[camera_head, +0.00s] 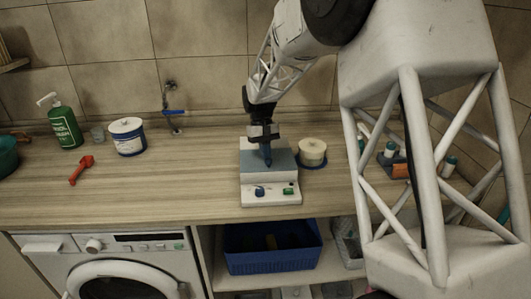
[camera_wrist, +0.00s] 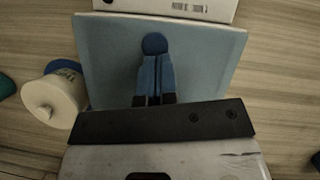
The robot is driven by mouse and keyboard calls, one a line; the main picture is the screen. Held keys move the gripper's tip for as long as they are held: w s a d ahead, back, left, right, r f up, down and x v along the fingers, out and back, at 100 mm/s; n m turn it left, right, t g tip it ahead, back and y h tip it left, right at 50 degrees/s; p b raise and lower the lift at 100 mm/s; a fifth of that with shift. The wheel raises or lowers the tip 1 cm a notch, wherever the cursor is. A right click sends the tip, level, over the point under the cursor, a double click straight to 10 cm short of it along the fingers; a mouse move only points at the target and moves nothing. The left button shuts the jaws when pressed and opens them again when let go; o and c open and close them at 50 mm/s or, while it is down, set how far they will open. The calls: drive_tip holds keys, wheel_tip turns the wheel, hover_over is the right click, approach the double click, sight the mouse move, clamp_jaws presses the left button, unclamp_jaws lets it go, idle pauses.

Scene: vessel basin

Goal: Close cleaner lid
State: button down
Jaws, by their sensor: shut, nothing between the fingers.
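The cleaner is a small white box (camera_head: 270,196) on the counter, with a blue and a green knob on its front panel. Its grey-blue lid (camera_head: 285,162) spans the top of the box. In the wrist view the lid (camera_wrist: 210,60) fills the middle as a pale blue panel, with a white part of the cleaner (camera_wrist: 185,8) beyond it. I cannot tell whether the lid lies fully flat. My gripper (camera_head: 267,160) points down over the lid, shut and empty. Its blue fingers (camera_wrist: 154,50) are together over the panel; contact is unclear.
A cream-topped jar (camera_head: 312,152) stands close right of the cleaner. A blue-and-white tub (camera_head: 128,138), a green bottle (camera_head: 65,127) and a red tool (camera_head: 81,169) are at left. A blue basket (camera_head: 272,248) sits below the counter. The counter left of the cleaner is clear.

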drive_tip(key=shift+w+a+f, duration=0.15)
drive_tip(key=shift+w+f, duration=0.1)
drive_tip(key=shift+w, duration=0.15)
drive_tip(key=w, duration=0.2)
drive_tip(key=shift+w+a+r, duration=0.1)
drive_tip(key=shift+w+a, duration=0.25)
drive_tip(key=shift+a, duration=0.05)
drive_tip(key=d+v, duration=0.1)
drive_tip(key=v, duration=0.9)
drive_tip(key=shift+a+r, duration=0.15)
drive_tip(key=shift+a, duration=0.3)
drive_tip(key=shift+w, duration=0.2)
drive_tip(key=shift+w+a, duration=0.15)
drive_tip(key=shift+w, duration=0.85)
